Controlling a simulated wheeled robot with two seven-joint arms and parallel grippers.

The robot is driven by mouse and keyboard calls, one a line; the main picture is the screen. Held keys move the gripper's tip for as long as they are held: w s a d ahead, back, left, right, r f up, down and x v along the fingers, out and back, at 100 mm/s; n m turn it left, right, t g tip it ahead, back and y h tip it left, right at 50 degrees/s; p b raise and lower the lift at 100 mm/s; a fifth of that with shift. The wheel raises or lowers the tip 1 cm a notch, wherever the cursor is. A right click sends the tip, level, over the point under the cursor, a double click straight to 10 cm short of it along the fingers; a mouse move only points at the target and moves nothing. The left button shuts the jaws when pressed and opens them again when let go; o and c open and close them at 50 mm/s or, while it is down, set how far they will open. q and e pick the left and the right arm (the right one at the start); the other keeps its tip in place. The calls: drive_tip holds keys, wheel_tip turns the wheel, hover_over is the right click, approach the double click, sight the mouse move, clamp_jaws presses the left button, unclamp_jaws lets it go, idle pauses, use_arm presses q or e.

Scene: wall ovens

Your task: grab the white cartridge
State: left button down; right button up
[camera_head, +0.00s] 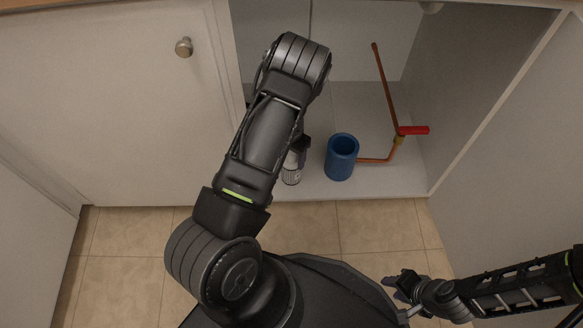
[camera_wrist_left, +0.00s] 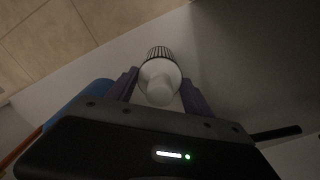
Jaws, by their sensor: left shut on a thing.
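The white cartridge (camera_head: 291,174) stands inside the open cabinet near its front edge, partly hidden by my left arm. In the left wrist view the cartridge (camera_wrist_left: 159,82) shows a white body with a dark ribbed or striped end. My left gripper (camera_wrist_left: 157,88) has a finger on each side of it and is shut on it. In the head view my left gripper (camera_head: 299,150) is mostly hidden behind the arm. My right gripper (camera_head: 402,290) is at the lower right, away from the cartridge, and its jaws are too small to read.
A blue open-topped cylinder (camera_head: 341,157) stands just right of the cartridge. A copper pipe (camera_head: 385,90) with a red valve handle (camera_head: 413,130) is further right. A closed white door (camera_head: 120,100) is at left, and the cabinet's side wall (camera_head: 460,90) bounds the right.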

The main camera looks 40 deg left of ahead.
use_arm(q)
drive_tip(key=shift+r, duration=0.15)
drive_tip(key=shift+r+p, duration=0.4)
drive_tip(key=shift+r, duration=0.1)
drive_tip(key=r, duration=0.1)
drive_tip(key=r+p, duration=0.1)
drive_tip(key=shift+d+r, duration=0.2)
drive_tip(key=shift+r, duration=0.15)
drive_tip(key=d+p, duration=0.3)
drive_tip(key=d, duration=1.4)
drive_tip(key=shift+s+d+f+p, duration=0.2)
drive_tip(key=shift+d+f+p, duration=0.05)
drive_tip(key=shift+d+p, duration=0.05)
drive_tip(key=shift+s, duration=0.1)
